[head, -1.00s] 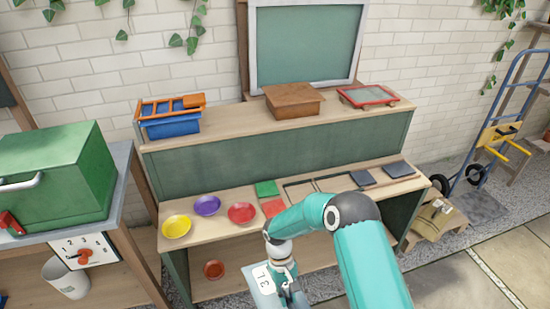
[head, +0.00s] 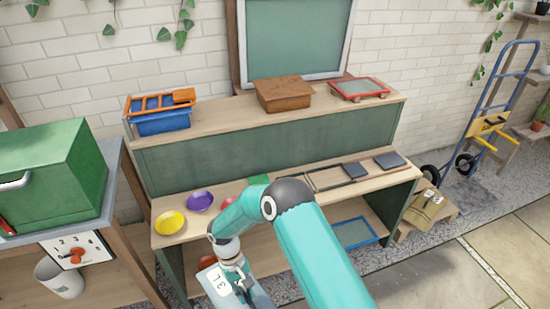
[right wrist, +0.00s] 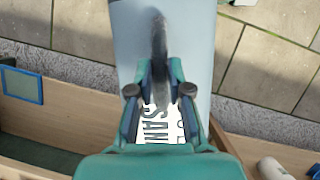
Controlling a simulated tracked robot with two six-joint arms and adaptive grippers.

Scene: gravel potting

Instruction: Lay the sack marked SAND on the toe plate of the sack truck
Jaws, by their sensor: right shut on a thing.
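The SAND sack (right wrist: 165,35) is pale blue, with a white label reading SAND partly hidden by my fingers in the right wrist view. My right gripper (right wrist: 160,92) is shut on it. In the head view the sack (head: 262,299) shows low in the middle below my right gripper (head: 242,284), held in front of the bench. The sack truck (head: 497,98) is blue with a yellow part and black wheels, standing upright against the wall at far right. Its toe plate (head: 470,194) is dark grey, low on the ground, and looks bare. My left gripper is out of view.
A wooden pallet (head: 447,214) with a tan sack (head: 425,206) lies left of the truck. The bench (head: 180,240) carries bowls and dark tiles, with a blue-framed tray (head: 355,233) below. A green box (head: 45,180) stands left. Paving (head: 450,275) at front right is clear.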

